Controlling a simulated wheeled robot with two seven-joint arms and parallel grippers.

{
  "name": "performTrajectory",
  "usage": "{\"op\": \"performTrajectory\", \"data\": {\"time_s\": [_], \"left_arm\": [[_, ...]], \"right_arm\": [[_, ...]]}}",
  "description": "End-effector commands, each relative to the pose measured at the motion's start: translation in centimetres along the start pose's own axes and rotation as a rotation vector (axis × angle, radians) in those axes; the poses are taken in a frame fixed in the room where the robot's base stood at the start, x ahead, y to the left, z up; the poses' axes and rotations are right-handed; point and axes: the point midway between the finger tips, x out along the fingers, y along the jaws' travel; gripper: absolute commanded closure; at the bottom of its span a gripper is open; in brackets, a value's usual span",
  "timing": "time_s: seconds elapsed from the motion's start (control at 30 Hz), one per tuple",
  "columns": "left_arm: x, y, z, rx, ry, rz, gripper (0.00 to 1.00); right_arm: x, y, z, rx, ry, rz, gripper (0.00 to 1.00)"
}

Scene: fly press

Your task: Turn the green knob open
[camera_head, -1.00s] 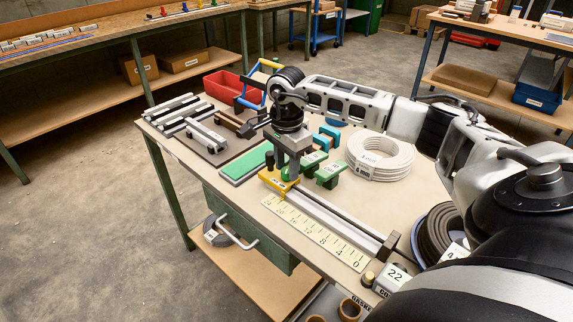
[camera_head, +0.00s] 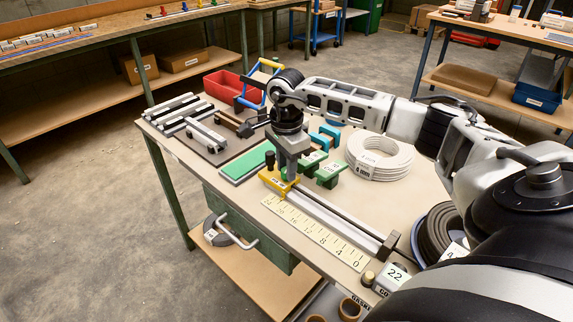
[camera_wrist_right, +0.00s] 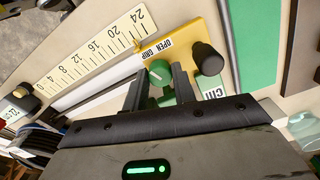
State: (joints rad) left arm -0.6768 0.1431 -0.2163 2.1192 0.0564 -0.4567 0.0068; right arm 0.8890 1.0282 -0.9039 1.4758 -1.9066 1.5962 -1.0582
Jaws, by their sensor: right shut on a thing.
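The green knob (camera_wrist_right: 160,72) sits on a yellow carriage (camera_wrist_right: 188,52) marked "OPEN GRIP", in the right wrist view. A pale line shows on the knob's top. My right gripper (camera_wrist_right: 159,84) is shut on the knob, with one finger on each side. In the head view my right gripper (camera_head: 290,172) points down over the yellow carriage (camera_head: 272,183) and hides the knob. A black knob (camera_wrist_right: 207,58) stands on the same carriage beside the gripper. My left gripper is not in view.
A cream scale (camera_head: 315,232) runs along the rail (camera_head: 335,222) towards the front. Green blocks (camera_head: 328,174) stand just right of the gripper, with a white cable coil (camera_head: 379,157) beyond. A green mat (camera_head: 246,162) lies to the left.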

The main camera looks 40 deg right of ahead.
Motion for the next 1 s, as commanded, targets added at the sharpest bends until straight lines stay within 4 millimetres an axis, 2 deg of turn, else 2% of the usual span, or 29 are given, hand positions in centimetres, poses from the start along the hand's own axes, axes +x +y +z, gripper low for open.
{"op": "performTrajectory", "data": {"time_s": [0.7,1.0], "left_arm": [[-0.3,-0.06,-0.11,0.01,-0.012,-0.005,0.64],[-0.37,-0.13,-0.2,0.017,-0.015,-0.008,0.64]], "right_arm": [[-0.15,-0.1,-0.01,0.64,-0.001,-0.001,0.96],[-0.12,-0.12,-0.04,0.838,-0.001,-0.001,0.96]]}}
